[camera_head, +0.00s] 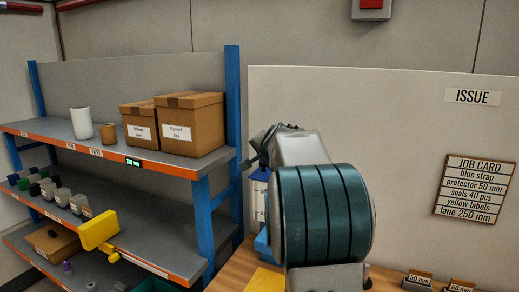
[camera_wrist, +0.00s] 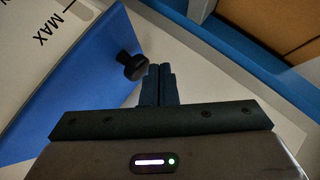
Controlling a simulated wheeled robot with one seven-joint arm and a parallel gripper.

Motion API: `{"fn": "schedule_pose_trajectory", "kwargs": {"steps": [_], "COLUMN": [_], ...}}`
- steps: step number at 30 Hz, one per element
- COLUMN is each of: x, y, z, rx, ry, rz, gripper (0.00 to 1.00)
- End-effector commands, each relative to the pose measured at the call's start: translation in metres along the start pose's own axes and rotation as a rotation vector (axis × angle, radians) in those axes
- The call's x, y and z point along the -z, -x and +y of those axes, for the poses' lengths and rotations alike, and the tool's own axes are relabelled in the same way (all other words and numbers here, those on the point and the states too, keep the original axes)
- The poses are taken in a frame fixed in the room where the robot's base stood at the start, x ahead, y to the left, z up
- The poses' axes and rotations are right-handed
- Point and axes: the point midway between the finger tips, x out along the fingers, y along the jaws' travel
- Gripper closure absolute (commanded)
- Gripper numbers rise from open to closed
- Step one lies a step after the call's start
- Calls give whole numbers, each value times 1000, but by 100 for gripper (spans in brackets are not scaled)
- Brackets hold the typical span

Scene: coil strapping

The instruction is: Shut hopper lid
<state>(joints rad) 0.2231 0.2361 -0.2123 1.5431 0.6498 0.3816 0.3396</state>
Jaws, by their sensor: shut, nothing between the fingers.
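The hopper shows in the head view as a pale body (camera_head: 258,200) with blue parts, partly hidden behind my arm. In the wrist view a blue panel (camera_wrist: 85,85) with a black knob (camera_wrist: 131,65) lies at the left, beside a pale face marked MAX (camera_wrist: 40,32). The panel looks like the lid, but I cannot tell how far open it is. My gripper (camera_wrist: 160,70) is shut and empty, its fingertips just right of the knob. I cannot tell whether they touch it. In the head view my gripper (camera_head: 248,162) is small and dark above the hopper.
A blue-framed shelf (camera_head: 75,130) at the left holds cardboard boxes (camera_head: 190,122), rolls and small bins. A yellow object (camera_head: 98,230) juts from its lower level. A pale panel (camera_head: 400,110) carries a job card (camera_head: 474,188). Small labelled boxes (camera_head: 418,280) stand on the wooden bench.

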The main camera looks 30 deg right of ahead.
Motion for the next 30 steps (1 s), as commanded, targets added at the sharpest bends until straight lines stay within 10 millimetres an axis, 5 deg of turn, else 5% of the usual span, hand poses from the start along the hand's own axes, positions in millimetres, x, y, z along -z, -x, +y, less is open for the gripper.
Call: {"fn": "schedule_pose_trajectory", "kwargs": {"steps": [10,21,30], "x": [24,5,3], "y": [24,88,103], "z": [-36,-72,-81], "rx": [1,4,1], "ry": [2,2,1], "rz": [1,-1,0], "gripper": [100,100,100]}}
